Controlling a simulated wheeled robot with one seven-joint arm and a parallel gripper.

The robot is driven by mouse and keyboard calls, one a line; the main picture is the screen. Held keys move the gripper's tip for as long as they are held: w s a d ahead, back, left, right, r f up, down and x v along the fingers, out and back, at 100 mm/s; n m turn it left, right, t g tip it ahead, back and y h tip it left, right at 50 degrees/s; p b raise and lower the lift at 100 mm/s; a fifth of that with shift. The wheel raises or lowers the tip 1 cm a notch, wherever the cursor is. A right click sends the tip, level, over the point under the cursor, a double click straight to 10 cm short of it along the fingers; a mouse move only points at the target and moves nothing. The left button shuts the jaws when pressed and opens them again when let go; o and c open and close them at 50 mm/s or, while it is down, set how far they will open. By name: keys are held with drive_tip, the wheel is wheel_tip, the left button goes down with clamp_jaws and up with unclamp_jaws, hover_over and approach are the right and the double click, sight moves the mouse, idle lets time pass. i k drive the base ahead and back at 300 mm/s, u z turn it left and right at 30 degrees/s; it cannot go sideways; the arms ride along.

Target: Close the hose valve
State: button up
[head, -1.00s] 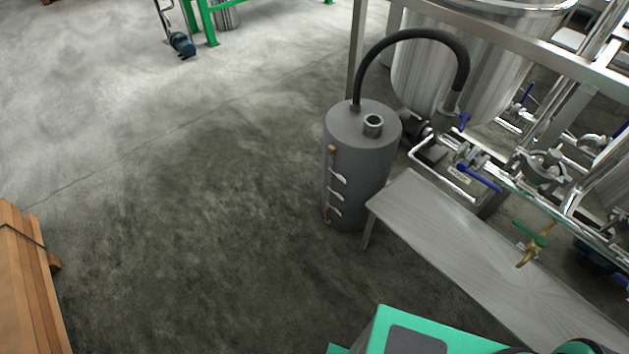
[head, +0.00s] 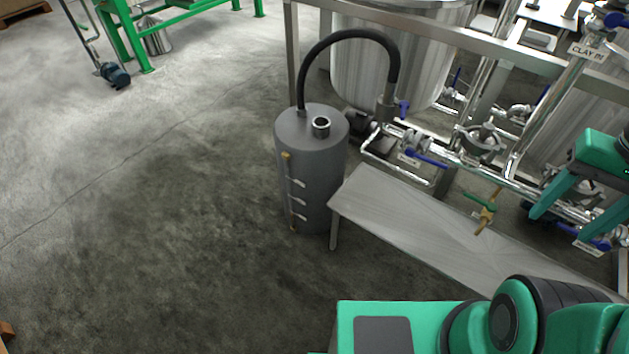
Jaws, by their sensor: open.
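A black hose (head: 346,36) arches from the top of a grey cylinder (head: 310,160) to a pipe fitting by the steel tank. A small valve with a blue handle (head: 403,109) sits at the hose's lower right end; its handle points roughly upright. Another blue lever (head: 427,159) lies along the pipe just right of and below it. I cannot tell for certain which handle is the hose valve's. My gripper (head: 568,227) is at the right edge, green, with its two fingers apart and empty, well to the right of both handles and touching neither.
A low steel bench (head: 400,215) stands in front of the pipes. A brass tap with a green handle (head: 481,205) shows behind it. Steel frame bars and the tank (head: 390,65) stand behind the valves.

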sight(430, 161)
drive_tip(key=u, duration=1.05)
drive_tip(key=k, duration=0.8)
drive_tip(key=z, duration=1)
drive_tip(key=i, duration=0.55)
